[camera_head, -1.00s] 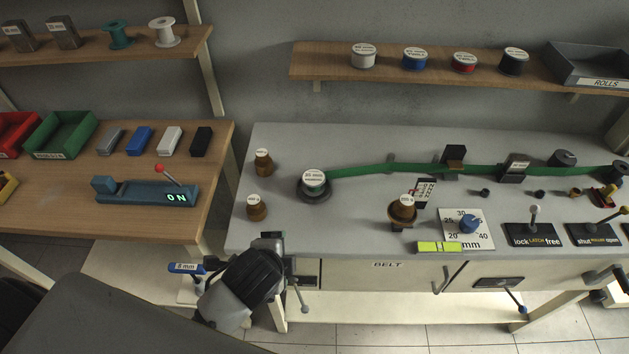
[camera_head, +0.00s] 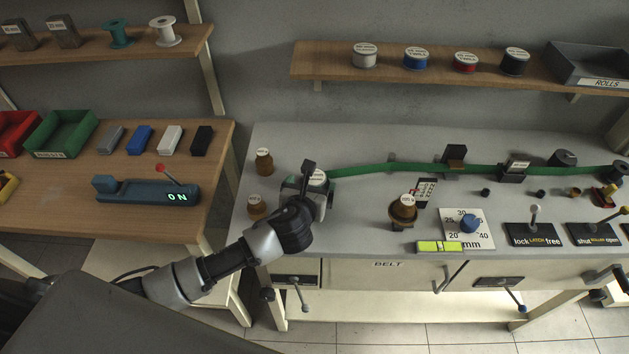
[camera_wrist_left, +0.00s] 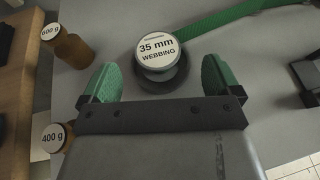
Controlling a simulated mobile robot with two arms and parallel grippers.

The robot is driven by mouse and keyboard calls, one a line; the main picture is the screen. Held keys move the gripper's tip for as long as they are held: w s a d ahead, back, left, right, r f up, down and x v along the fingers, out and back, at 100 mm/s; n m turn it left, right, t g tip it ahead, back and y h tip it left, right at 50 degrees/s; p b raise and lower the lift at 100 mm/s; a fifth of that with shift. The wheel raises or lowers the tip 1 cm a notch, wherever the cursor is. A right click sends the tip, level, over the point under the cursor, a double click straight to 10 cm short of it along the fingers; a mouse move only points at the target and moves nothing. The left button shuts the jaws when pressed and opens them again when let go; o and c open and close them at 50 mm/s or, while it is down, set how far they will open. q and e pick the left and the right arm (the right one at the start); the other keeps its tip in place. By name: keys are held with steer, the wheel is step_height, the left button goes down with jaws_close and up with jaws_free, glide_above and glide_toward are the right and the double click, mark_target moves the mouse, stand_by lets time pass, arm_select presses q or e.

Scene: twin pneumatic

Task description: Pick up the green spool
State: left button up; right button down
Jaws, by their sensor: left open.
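A teal spool (camera_head: 120,34) stands on the upper left shelf. My right gripper is not in view.
Brown weights (camera_head: 264,162) stand left of the roll, and another (camera_head: 403,208) stands to its right. The green webbing (camera_head: 400,168) crosses the bench through a dark block (camera_head: 513,172). A white spool (camera_head: 166,31) stands beside the teal one.

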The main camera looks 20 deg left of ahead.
mark_target(315, 176)
arm_select(q)
steer(key=shift+p+x, duration=0.3)
steer(key=shift+x, duration=2.85)
steer(key=shift+a+f, duration=0.1)
steer(key=shift+f, duration=0.1)
steer(key=shift+s, duration=0.1)
steer(key=c, duration=0.9)
steer(key=shift+c, duration=0.8)
steer(key=shift+r, duration=0.15)
